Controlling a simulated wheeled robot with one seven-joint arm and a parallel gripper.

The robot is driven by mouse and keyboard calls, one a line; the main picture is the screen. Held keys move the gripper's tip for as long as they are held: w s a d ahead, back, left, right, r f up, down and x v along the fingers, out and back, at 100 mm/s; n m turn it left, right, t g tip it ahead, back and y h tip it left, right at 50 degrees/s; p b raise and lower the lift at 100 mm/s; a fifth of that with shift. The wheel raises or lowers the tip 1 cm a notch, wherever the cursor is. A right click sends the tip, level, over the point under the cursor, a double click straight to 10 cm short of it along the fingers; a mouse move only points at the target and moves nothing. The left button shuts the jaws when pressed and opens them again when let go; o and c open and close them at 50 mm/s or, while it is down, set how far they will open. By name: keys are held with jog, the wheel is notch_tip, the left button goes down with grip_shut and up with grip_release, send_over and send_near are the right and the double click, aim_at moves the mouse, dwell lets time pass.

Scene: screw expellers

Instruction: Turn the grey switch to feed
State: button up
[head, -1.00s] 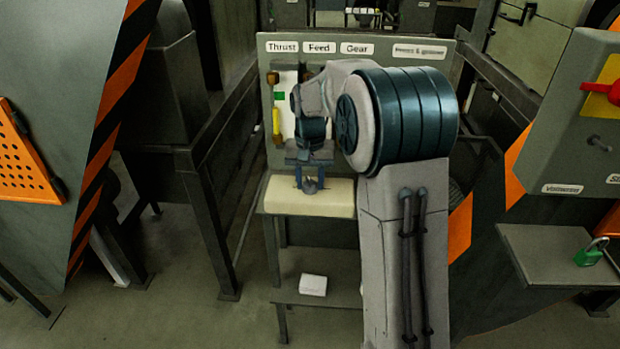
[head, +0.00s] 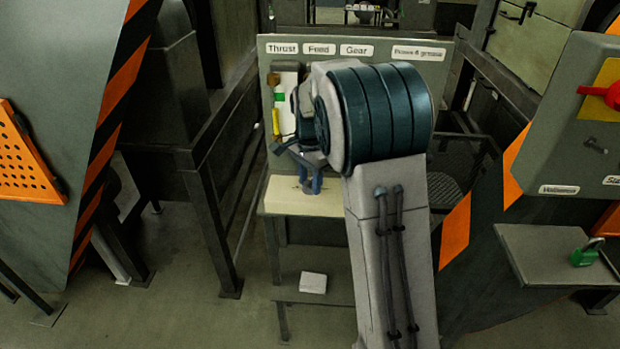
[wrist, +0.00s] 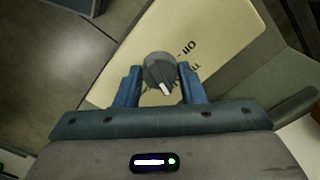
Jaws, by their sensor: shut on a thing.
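The grey switch (wrist: 158,68) is a round knob with a white pointer mark, standing on a cream plate (wrist: 225,35). In the wrist view it sits between the two blue fingers of my gripper (wrist: 160,84), which is shut on it. The pointer slants toward the lower right of that picture. In the head view my gripper (head: 311,184) reaches down to the cream plate (head: 280,200), and my arm hides most of the switch.
A grey panel (head: 450,60) behind carries labels "Thrust", "Feed" (head: 319,49) and "Gear", with a yellow handle (head: 276,122) at its left. A white block (head: 313,283) lies on the lower shelf. A green padlock (head: 586,254) is on the right-hand ledge.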

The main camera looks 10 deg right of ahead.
aim_at(310, 181)
jog(key=shift+m, duration=0.4)
jog(key=o, duration=1)
jog(key=shift+r, duration=0.1)
notch_tip(310, 181, up, 14)
jog(key=shift+f, duration=0.15)
